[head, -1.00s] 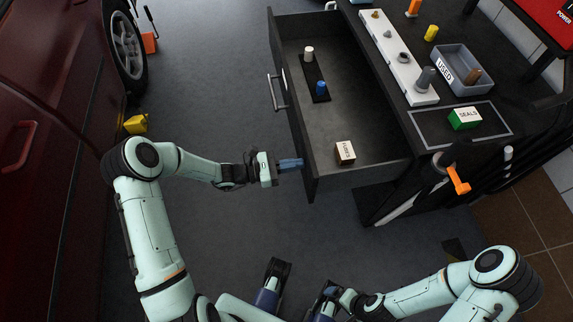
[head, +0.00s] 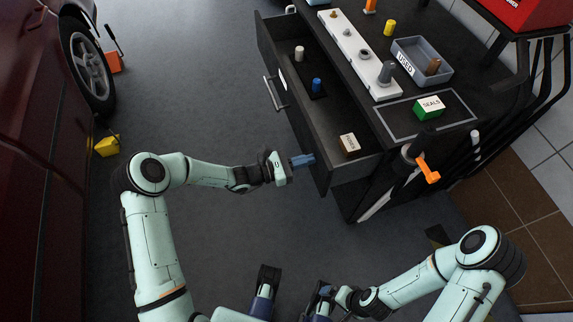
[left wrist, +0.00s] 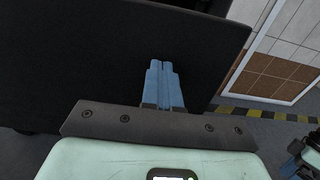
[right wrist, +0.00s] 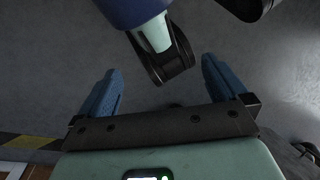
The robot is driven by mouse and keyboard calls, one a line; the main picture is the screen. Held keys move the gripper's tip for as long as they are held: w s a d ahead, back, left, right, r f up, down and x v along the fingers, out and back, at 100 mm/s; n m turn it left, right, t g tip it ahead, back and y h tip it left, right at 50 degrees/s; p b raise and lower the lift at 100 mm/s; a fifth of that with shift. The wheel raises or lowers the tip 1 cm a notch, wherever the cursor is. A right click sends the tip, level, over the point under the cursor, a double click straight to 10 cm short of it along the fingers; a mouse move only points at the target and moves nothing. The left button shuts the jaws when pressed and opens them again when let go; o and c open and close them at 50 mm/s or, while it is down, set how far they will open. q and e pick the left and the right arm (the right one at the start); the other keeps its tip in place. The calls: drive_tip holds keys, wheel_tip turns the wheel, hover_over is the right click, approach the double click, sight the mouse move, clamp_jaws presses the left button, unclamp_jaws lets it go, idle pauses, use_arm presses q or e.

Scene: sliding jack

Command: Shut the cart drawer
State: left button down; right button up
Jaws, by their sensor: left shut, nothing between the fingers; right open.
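The dark cart drawer (head: 330,120) stands partly out of the cart, open towards the left. Its front panel (head: 290,110) carries a metal handle (head: 274,93). My left gripper (head: 303,160) is shut and empty, with its blue fingertips at the near end of the drawer front, apparently touching it. In the left wrist view the closed fingers (left wrist: 163,85) point at the dark panel (left wrist: 90,50). My right gripper (right wrist: 164,90) is open and empty over the floor, away from the drawer.
The drawer holds a small labelled box (head: 349,145), a white piece (head: 299,53) and a blue piece (head: 317,85). The cart top bears a grey bin (head: 421,62) and a green seals box (head: 429,107). A red car (head: 40,150) stands at left.

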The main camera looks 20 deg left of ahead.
use_arm(q)
drive_tip(key=b+x, duration=0.1)
drive_tip(key=x, duration=0.6)
drive_tip(key=shift+w+d, duration=0.15)
drive_tip(key=shift+d, duration=0.1)
drive_tip(key=b+x, duration=0.2)
drive_tip(key=x, duration=0.7)
drive_tip(key=shift+b, duration=0.4)
drive_tip(key=shift+w+d, duration=0.25)
drive_tip(key=shift+d, duration=0.05)
drive_tip(key=shift+r, duration=0.2)
use_arm(e)
drive_tip(key=w+d+f+t+h, duration=0.1)
drive_tip(key=w+d+f+t, duration=0.1)
drive_tip(key=w+f, duration=0.3)
drive_tip(key=shift+w+d, duration=0.4)
drive_tip(key=shift+w, duration=0.3)
use_arm(q)
drive_tip(key=shift+d+r, duration=0.1)
use_arm(e)
drive_tip(key=shift+s, duration=0.1)
